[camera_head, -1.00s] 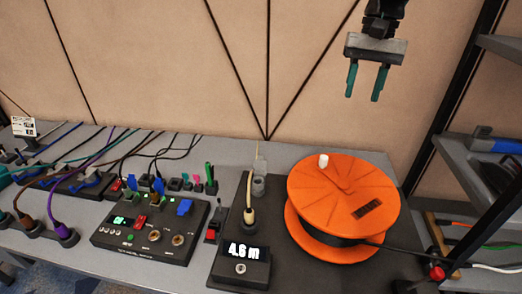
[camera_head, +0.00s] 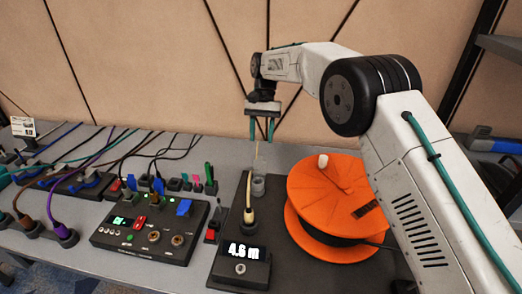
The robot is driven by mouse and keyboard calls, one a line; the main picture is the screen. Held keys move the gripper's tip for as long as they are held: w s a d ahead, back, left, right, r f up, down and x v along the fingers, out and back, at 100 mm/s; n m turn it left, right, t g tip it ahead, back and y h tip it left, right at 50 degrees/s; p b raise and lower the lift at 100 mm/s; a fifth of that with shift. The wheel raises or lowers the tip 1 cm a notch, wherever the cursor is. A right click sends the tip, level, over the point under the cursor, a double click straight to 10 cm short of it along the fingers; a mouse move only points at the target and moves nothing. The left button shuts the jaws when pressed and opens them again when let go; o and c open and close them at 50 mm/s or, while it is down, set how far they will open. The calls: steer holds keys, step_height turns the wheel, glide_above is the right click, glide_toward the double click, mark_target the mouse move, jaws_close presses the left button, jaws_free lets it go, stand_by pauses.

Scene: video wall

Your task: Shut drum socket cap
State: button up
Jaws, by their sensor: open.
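The orange cable drum (camera_head: 322,195) stands on a dark base plate on the table, with a small white knob (camera_head: 323,161) on its top. Left of it, a small grey socket (camera_head: 258,186) stands at the back of the plate, with a pale, see-through upright piece (camera_head: 259,165) at its top that looks like its cap, raised. My gripper (camera_head: 262,131) is open and empty, pointing down. In the picture its fingertips are just above the raised piece; I cannot tell whether they touch it. My arm covers the drum's right side.
In front of the socket are a beige plug with cable (camera_head: 248,213) and a display box (camera_head: 241,262) reading 4.6 m. A black switch panel (camera_head: 150,238) and several cables lie to the left. A panelled wall (camera_head: 150,60) rises behind, and a shelf stands at right.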

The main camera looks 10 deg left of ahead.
mark_target(260, 164)
steer(key=x, duration=0.5)
steer(key=shift+s+f, duration=0.1)
steer(key=shift+f, duration=0.2)
jaws_close()
